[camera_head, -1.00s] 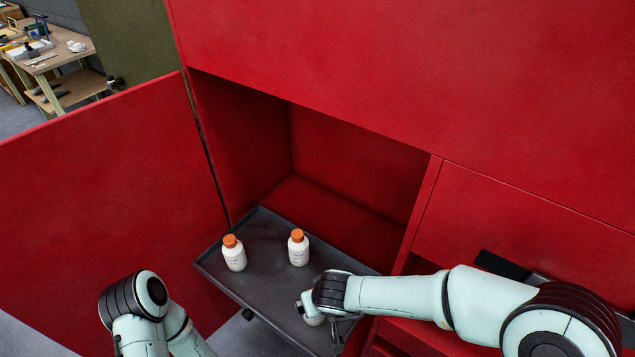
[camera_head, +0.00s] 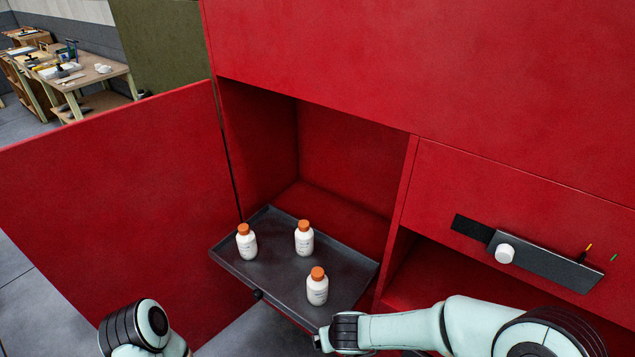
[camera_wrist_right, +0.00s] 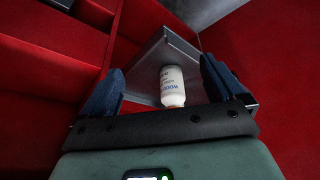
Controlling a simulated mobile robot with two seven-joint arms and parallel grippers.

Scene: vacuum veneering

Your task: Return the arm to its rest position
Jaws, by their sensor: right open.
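My right arm reaches in from the lower right in the head view. Its gripper (camera_head: 322,342) is mostly hidden there by the wrist, just in front of the tray. In the right wrist view the gripper (camera_wrist_right: 162,75) is open, with nothing between its fingers. A white bottle (camera_wrist_right: 172,85) stands beyond them. My left arm shows only a bent part at the lower left; its gripper is out of view.
A dark tray (camera_head: 278,285) sticks out of the red cabinet (camera_head: 420,75). It carries three upright orange-capped bottles: left (camera_head: 246,243), back (camera_head: 304,240) and front (camera_head: 317,288). An open red door (camera_head: 110,195) stands left. A grey holder (camera_head: 550,265) is at right.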

